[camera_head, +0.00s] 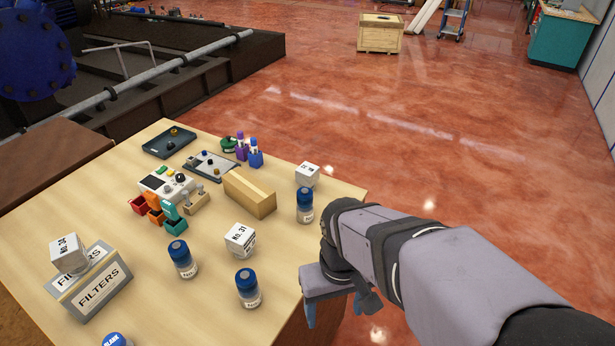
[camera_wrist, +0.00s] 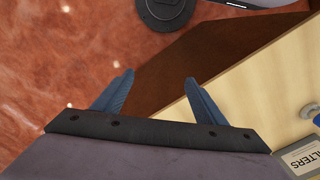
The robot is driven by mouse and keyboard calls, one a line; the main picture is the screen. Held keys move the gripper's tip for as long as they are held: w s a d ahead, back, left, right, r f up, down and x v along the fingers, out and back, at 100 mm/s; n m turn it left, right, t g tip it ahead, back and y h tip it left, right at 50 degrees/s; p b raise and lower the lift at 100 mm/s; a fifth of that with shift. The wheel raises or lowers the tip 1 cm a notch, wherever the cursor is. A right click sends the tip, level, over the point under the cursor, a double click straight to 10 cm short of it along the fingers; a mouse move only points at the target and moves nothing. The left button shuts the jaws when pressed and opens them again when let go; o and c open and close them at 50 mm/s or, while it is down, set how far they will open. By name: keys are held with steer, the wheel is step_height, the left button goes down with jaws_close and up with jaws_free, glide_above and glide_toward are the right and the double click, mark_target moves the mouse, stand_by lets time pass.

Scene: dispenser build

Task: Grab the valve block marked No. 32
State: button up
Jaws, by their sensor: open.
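Three white valve blocks stand on the table. One (camera_head: 240,240) near the middle reads "No. 31". Another (camera_head: 68,254) rests on the filters box at the left and seems to read "No. 34". The third block (camera_head: 307,174), near the far right edge, has print too small to read. I cannot make out "No. 32" on any block. My gripper (camera_head: 340,312) is beside the table's right edge, apart from all the blocks. In the wrist view its jaws (camera_wrist: 158,85) are open and empty, and no block shows between them.
Blue-capped bottles (camera_head: 182,259), (camera_head: 248,288), (camera_head: 305,205) stand around the middle block. A cardboard box (camera_head: 249,193) lies behind it. The filters box (camera_head: 95,285) is at the left. Coloured bins (camera_head: 157,210) and trays (camera_head: 169,142) fill the back. Bare tabletop (camera_head: 190,305) shows in front.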

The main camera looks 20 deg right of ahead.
steer(key=w+d+r+n+t+b, duration=0.15)
steer(key=w+d+t+b, duration=0.3)
steer(key=w, duration=0.95)
steer(key=w+d+r+t+b, duration=0.25)
steer(key=w+d+t, duration=0.35)
steer(key=w, duration=0.7)
steer(key=w+d+r+t+b, duration=0.2)
steer(key=w+d+t+b, duration=0.3)
steer(key=w, duration=0.9)
steer(key=n+g+y+b, duration=0.2)
steer(key=n+y+b, duration=0.2)
steer(key=n+y, duration=0.55)
glide_toward(315, 179)
steer(key=w+r+m+y, duration=0.2)
steer(key=m, duration=0.1)
steer(key=shift+w+a+r, duration=0.2)
steer(key=shift+w, duration=0.1)
step_height(315, 179, down, 4)
steer(key=shift+w+a+f, duration=0.1)
steer(key=shift+r+p+x, duration=0.15)
steer(key=shift+p+x, duration=0.4)
steer(key=shift+x, duration=1.1)
steer(key=shift+r+p+x, duration=0.2)
steer(key=shift+p+x, duration=0.35)
steer(key=shift+x, duration=1.15)
steer(key=shift+w+a, duration=0.15)
steer(key=shift+a, duration=0.25)
steer(key=shift+f, duration=0.1)
